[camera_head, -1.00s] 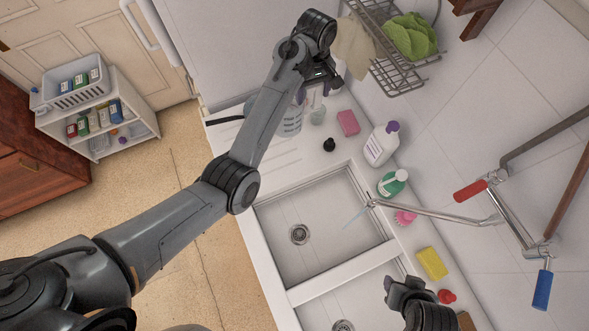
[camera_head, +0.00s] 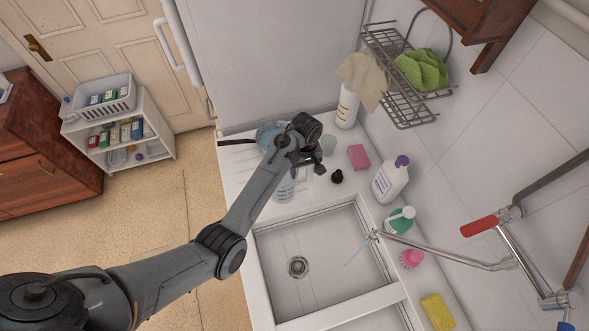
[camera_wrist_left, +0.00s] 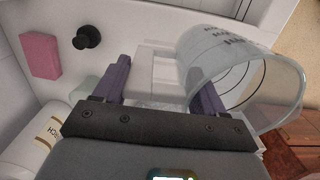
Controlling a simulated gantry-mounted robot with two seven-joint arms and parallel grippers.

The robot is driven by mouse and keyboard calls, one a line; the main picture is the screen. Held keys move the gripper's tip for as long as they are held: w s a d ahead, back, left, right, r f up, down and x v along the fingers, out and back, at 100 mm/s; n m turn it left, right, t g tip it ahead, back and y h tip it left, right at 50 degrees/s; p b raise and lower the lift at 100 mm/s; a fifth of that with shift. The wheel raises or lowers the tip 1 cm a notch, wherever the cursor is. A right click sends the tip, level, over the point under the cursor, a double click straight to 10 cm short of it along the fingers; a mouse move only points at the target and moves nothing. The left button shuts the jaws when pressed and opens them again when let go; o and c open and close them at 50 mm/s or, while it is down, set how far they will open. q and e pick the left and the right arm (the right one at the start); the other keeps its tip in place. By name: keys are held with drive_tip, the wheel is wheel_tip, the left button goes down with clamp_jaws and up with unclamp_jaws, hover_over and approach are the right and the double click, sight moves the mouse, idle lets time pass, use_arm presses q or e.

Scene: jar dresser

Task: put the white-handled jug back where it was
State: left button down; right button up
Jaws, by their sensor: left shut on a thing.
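The jug is a clear measuring jug with dark print. It shows in the head view (camera_head: 283,190) below my left gripper, over the drainboard near the sink's far edge. In the left wrist view the jug (camera_wrist_left: 232,75) fills the right side, its open rim facing lower right. Its white handle (camera_wrist_left: 158,72) lies between the purple fingers. My left gripper (camera_head: 306,168) is shut on that handle. I cannot tell whether the jug's base touches the counter. My right gripper is not in view.
A blue pan (camera_head: 268,136) and a clear cup (camera_head: 328,146) stand close by. A black stopper (camera_head: 337,176), pink sponge (camera_head: 358,157), white bottle (camera_head: 347,106) and purple-capped bottle (camera_head: 390,180) line the right side. The sink basin (camera_head: 320,255) is open in front.

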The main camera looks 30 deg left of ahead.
sight(289, 180)
use_arm(q)
drive_tip(key=w+a+f, duration=0.2)
drive_tip(key=a+f, duration=0.2)
drive_tip(key=f, duration=0.3)
drive_tip(key=shift+a, duration=0.15)
idle(0.3)
drive_tip(key=shift+f, duration=0.15)
drive_tip(key=shift+c, duration=0.4)
unclamp_jaws()
